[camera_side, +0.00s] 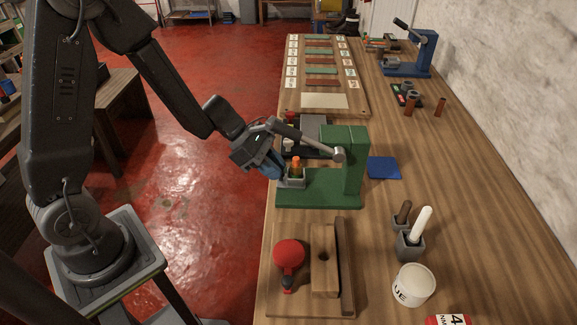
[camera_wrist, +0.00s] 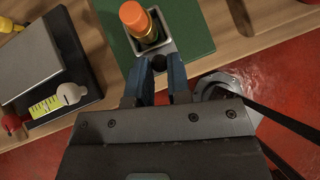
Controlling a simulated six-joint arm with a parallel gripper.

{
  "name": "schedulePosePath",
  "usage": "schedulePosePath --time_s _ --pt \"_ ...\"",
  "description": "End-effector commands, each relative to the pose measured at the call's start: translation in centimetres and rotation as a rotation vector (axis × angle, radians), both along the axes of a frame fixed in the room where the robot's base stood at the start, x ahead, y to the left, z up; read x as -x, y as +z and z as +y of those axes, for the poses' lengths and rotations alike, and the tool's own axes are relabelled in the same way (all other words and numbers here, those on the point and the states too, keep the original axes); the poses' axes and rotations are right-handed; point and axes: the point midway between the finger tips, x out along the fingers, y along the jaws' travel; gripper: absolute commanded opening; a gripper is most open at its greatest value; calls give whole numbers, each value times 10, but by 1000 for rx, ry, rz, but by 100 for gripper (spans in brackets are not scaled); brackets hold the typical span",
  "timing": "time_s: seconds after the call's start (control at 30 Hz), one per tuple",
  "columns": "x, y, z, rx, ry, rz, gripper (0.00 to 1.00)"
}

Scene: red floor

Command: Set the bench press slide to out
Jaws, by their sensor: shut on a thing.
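The green bench press (camera_side: 320,188) stands on the wooden bench, its column on the right and its dark lever (camera_side: 300,132) reaching up-left. Its grey slide (camera_side: 291,183) sits at the left end of the green base, clear of the column. An orange-topped brass cylinder (camera_side: 296,166) stands upright in the slide's pocket. The wrist view shows the slide (camera_wrist: 166,48), the cylinder (camera_wrist: 138,22) and the green base (camera_wrist: 190,20). My gripper (camera_side: 276,172), with blue fingers, is shut on the slide's near end, also in the wrist view (camera_wrist: 161,70).
A dark tray with a grey block (camera_side: 310,130) stands just behind the press. A wooden fixture with a red knob (camera_side: 289,253) is in front. A blue pad (camera_side: 384,167) lies to the right. A blue press (camera_side: 410,60) stands far back. Red floor lies left of the bench.

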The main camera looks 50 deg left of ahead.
Motion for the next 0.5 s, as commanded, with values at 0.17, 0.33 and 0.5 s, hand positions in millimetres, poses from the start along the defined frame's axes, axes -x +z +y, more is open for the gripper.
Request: schedulePosePath --time_s 0.17,0.33,0.5 --pt "2 0 3 -3 7 3 0" --pt "2 -1 3 -3 7 5 28" --pt "2 -1 2 -2 5 4 44"
